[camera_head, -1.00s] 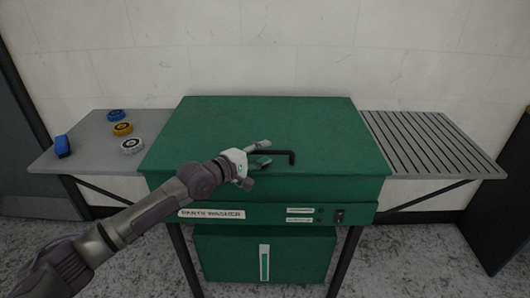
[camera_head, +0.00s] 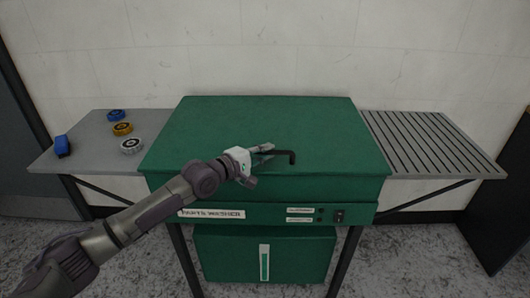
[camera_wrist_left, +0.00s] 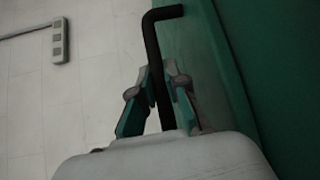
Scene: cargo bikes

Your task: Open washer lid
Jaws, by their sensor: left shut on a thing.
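The green parts washer (camera_head: 250,205) stands in the middle of the head view, with its lid (camera_head: 220,130) lying flat and closed on top. A black handle (camera_head: 291,155) sits at the front of the lid; it also shows in the left wrist view (camera_wrist_left: 151,38) as a bent black bar. My left gripper (camera_head: 267,150) is at the handle, its fingers closed on it. In the left wrist view the two fingers (camera_wrist_left: 160,85) lie on either side of the bar. The far end of the handle stays free beyond the fingers. My right gripper is not in view.
A slatted rack (camera_head: 430,140) on the right is empty. A pale wall (camera_head: 270,50) stands close behind the washer.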

